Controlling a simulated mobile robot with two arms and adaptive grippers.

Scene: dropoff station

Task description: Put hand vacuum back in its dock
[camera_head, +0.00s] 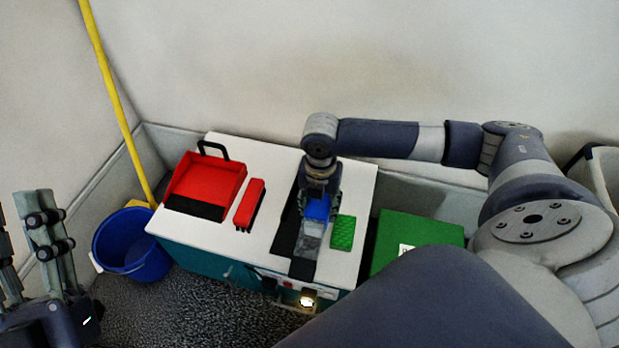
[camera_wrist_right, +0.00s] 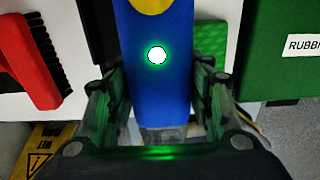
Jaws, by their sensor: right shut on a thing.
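The hand vacuum (camera_head: 317,209) has a blue body and a grey, see-through nozzle pointing to the front of the cabinet top. It lies over a black strip (camera_head: 283,238), possibly its dock; I cannot tell whether it is seated. My right gripper (camera_head: 318,190) is above it and shut on the blue body. In the right wrist view the blue body (camera_wrist_right: 152,90) runs between the fingers of my right gripper (camera_wrist_right: 155,115), and a round white button on it glows green around its edge. My left gripper (camera_head: 28,235) is at the lower left, fingers apart and empty.
The white cabinet top (camera_head: 262,150) also carries a red dustpan (camera_head: 205,180), a red brush (camera_head: 250,204) and a green pad (camera_head: 343,232) close beside the vacuum. A green box (camera_head: 415,238) stands at right. A blue bucket (camera_head: 133,262) and yellow pole (camera_head: 118,105) are at left.

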